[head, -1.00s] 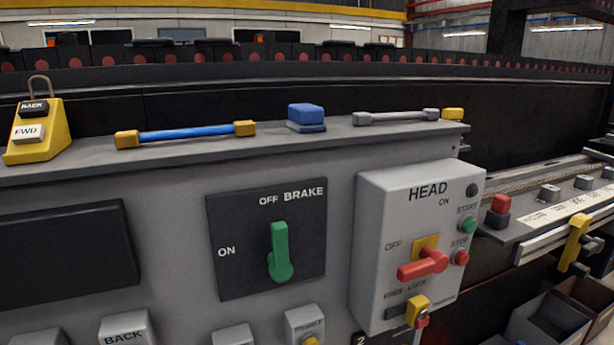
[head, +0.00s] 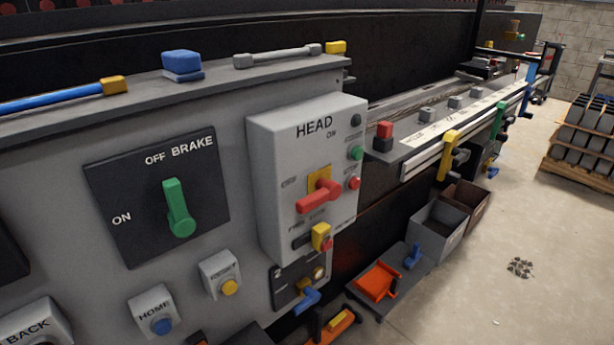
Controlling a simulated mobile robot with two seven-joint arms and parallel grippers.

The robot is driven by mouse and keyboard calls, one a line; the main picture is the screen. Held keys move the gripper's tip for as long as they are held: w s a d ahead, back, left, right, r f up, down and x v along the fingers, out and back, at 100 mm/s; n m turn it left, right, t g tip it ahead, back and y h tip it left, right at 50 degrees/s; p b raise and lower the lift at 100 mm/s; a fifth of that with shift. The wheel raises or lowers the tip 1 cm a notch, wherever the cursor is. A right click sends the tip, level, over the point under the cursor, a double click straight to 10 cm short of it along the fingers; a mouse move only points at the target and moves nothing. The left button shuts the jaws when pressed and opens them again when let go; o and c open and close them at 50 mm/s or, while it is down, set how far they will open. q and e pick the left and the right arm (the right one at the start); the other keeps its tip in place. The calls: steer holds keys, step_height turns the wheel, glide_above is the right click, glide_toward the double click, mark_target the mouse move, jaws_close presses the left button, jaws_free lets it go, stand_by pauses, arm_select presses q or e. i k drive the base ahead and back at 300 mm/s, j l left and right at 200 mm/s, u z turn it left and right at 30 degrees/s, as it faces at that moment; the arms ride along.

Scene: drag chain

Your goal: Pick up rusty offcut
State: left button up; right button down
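I cannot make out a rusty offcut in the head view. Neither of my grippers is in view.
The grey control cabinet (head: 60,200) with the HEAD box (head: 285,150) fills the left. A low tray with an orange scoop-like piece (head: 377,282) sits near the floor. A loaded pallet (head: 580,180) stands far right. The concrete floor between is mostly clear.

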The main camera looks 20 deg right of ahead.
mark_target(471, 78)
steer(key=i+l+z, duration=0.2)
steer(key=l+z, duration=0.25)
steer(key=l, duration=0.2)
steer(key=i+l+z, duration=0.4)
steer(key=l, duration=0.15)
steer(key=i+l+z, duration=0.3)
steer(key=l+z, duration=0.15)
steer(key=i+l+z, duration=0.55)
steer(key=i+z, duration=0.35)
steer(key=i+l, duration=0.1)
steer(key=i, duration=0.45)
steer(key=i+l+z, duration=0.1)
steer(key=i, duration=0.5)
steer(key=i+l+u, duration=0.1)
steer(key=i+u, duration=0.25)
steer(key=u, duration=0.15)
steer(key=i+l+u, duration=0.2)
steer(key=u, duration=0.3)
steer(key=i, duration=0.1)
